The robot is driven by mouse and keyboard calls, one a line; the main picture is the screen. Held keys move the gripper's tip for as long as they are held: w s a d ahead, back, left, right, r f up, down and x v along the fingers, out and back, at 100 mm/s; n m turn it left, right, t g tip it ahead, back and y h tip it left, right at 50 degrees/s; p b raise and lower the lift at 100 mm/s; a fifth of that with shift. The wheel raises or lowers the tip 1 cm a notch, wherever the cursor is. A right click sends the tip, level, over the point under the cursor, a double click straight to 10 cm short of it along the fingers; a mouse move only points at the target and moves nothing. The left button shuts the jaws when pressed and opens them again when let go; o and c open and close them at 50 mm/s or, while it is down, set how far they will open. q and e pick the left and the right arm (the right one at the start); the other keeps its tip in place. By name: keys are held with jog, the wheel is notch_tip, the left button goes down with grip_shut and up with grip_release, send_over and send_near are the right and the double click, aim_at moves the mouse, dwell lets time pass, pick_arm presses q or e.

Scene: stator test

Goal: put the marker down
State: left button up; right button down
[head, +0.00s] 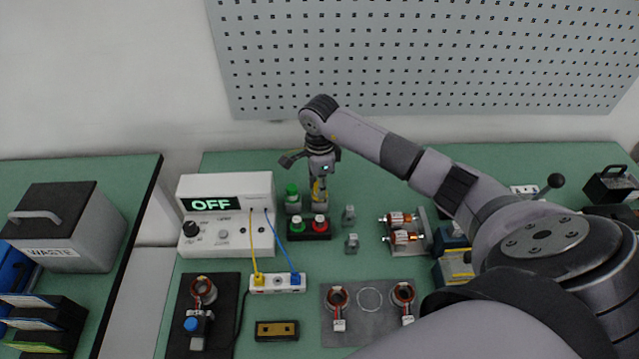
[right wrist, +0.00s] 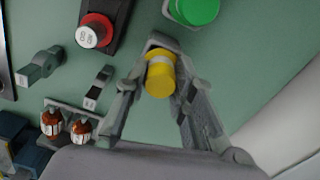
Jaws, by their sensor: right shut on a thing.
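My right gripper (head: 320,180) points down at the back of the table, just behind the push-button box. It is shut on a yellow marker (right wrist: 160,76), seen nearly end-on between its fingers in the right wrist view. In the head view a bit of the yellow marker (head: 317,190) shows below the wrist. A grey holder (right wrist: 165,43) shows right behind the marker; I cannot tell whether the marker is inside it or above it. A green-topped piece (head: 292,190) stands just left of the gripper, and it also shows in the right wrist view (right wrist: 197,8). My left gripper is out of view.
The push-button box (head: 309,236) with green and red buttons is close in front. The tester (head: 227,214), reading OFF, stands to the left. Small grey parts (head: 350,244) and a rack of copper-wound pieces (head: 408,250) are to the right. A pegboard (head: 420,60) hangs behind.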

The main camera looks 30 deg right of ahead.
jog(key=shift+f+b, duration=0.4)
jog(key=shift+b, duration=0.1)
jog(key=c, duration=1.4)
grip_release()
jog(key=shift+o, duration=0.2)
jog(key=shift+r, duration=0.1)
jog(key=shift+r+p, duration=0.65)
jog(key=shift+p, duration=0.05)
notch_tip(320, 180, up, 11)
jog(key=b, duration=0.4)
jog(key=shift+r, duration=0.2)
